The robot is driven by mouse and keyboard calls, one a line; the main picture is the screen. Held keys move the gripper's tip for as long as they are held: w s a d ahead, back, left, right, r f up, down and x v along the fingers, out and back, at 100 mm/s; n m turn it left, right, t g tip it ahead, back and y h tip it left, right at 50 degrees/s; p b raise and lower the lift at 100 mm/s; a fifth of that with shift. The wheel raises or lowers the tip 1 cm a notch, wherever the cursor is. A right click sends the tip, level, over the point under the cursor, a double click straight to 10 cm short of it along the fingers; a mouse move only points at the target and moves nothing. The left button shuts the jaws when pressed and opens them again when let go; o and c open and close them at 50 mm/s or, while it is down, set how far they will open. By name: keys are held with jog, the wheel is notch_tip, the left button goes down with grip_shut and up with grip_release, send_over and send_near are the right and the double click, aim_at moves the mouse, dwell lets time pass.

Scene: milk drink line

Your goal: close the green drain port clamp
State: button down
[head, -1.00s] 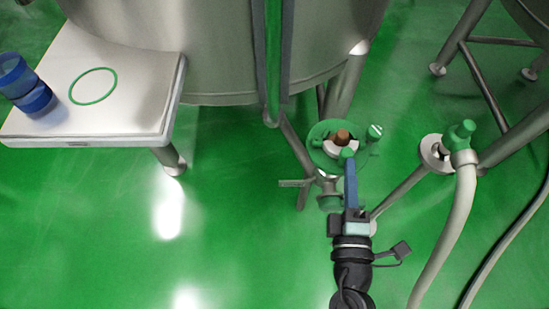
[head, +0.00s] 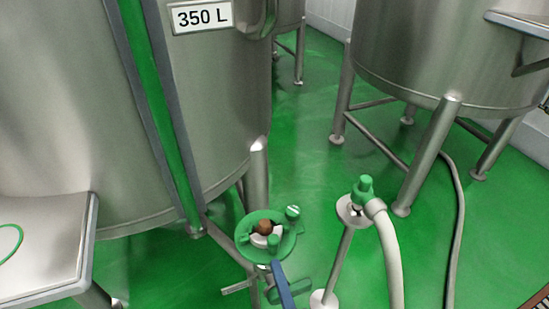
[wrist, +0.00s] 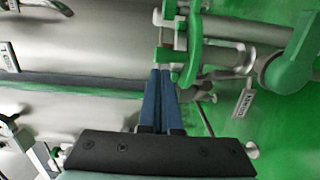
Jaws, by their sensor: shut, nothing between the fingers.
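The green drain port clamp (head: 248,228) sits around the port low beside the tank leg in the head view, with a brown and white piece in its middle. A green knob with a pale slot (head: 292,212) stands at its upper right. In the wrist view the clamp (wrist: 193,45) shows edge-on, just above the fingertips. My gripper (head: 276,264) has blue fingers, shut and empty, with the tips at the clamp's near side. It also shows in the wrist view (wrist: 161,72). I cannot tell whether the tips touch the clamp.
The large steel tank (head: 90,120) fills the left. A steel shelf (head: 45,245) stands at lower left. A stand with a green fitting (head: 364,188) and pale hose (head: 392,255) is on the right. Green floor (head: 320,130) lies open behind the port.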

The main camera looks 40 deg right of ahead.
jog(key=s+d+b, duration=0.1)
jog(key=s+d, duration=0.2)
jog(key=s, duration=0.6)
jog(key=shift+s, duration=0.3)
